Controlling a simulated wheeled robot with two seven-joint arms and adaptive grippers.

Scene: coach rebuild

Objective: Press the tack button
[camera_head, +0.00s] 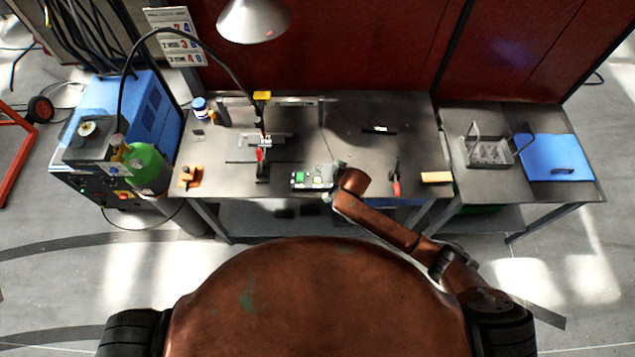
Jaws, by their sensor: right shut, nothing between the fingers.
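A small control box (297,187) sits at the front edge of the dark metal table. It has a green button (300,177) on its left part and smaller pale and dark parts to the right, too small to read. I cannot tell which one is the tack button. My right gripper (327,172) is at the right end of the box, shut and empty. It hides part of that end, and I cannot tell whether it touches a button. My left gripper is out of view.
A clamp fixture with a torch (262,158) stands left of the box. Red-handled pliers (396,186) and an orange block (436,177) lie to the right. A hanging lamp (254,20) is above. A blue welding machine (150,108) stands at the left. The table's middle is mostly clear.

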